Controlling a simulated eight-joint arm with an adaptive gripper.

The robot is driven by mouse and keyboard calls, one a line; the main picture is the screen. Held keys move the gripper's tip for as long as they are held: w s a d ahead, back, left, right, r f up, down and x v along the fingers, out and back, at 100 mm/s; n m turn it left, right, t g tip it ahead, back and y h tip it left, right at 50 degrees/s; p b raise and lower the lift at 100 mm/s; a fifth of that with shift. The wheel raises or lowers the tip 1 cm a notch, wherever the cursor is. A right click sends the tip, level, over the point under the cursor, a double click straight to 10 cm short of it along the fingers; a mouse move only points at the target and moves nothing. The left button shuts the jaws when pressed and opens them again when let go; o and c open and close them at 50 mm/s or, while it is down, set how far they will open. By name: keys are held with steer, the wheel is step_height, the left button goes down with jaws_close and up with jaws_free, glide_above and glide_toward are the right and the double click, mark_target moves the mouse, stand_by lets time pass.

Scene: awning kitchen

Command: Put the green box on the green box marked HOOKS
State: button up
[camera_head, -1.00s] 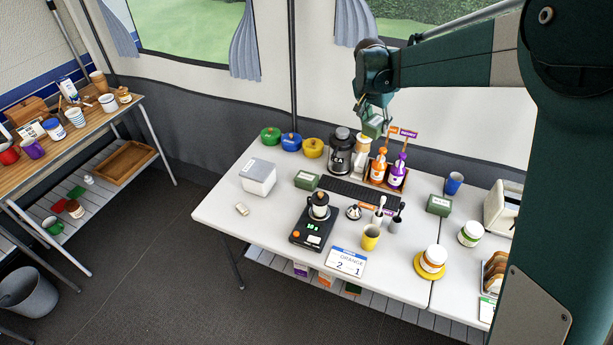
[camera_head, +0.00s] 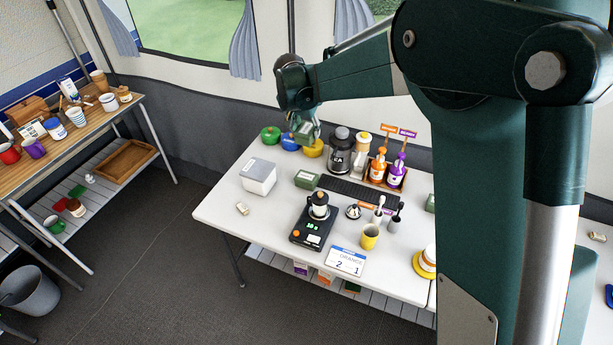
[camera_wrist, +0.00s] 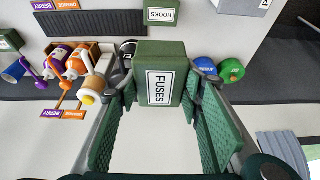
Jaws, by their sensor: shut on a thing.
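My gripper (camera_wrist: 158,100) is shut on a green box (camera_wrist: 158,78) with a white label reading FUSES. In the head view, this held box (camera_head: 307,130) is up in the air, in front of the blue and yellow pots. The green box marked HOOKS (camera_wrist: 165,12) is at the top of the wrist view, beyond the held box and apart from it. In the head view, the HOOKS box (camera_head: 307,179) stands on the white table, between a white box and the black mat. Its label is too small to read there.
A coffee maker (camera_head: 341,155) stands right of the held box. Orange and purple bottles (camera_head: 378,168) stand in a wooden tray with sign sticks. A white box (camera_head: 258,178) is left of the HOOKS box. Another green box (camera_head: 430,203) is partly hidden by my arm.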

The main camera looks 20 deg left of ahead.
step_height(320, 180, down, 8)
steer(key=shift+s+f, duration=0.1)
stand_by(0.4)
glide_toward(308, 173)
steer(key=shift+w+b, duration=0.35)
steer(key=shift+w, duration=0.55)
steer(key=shift+f, duration=0.2)
steer(key=shift+f, duration=1.75)
steer(key=shift+f+b, duration=0.5)
steer(key=shift+b, duration=0.15)
steer(key=o, duration=0.9)
steer(key=shift+o, duration=0.2)
steer(key=shift+r, duration=0.15)
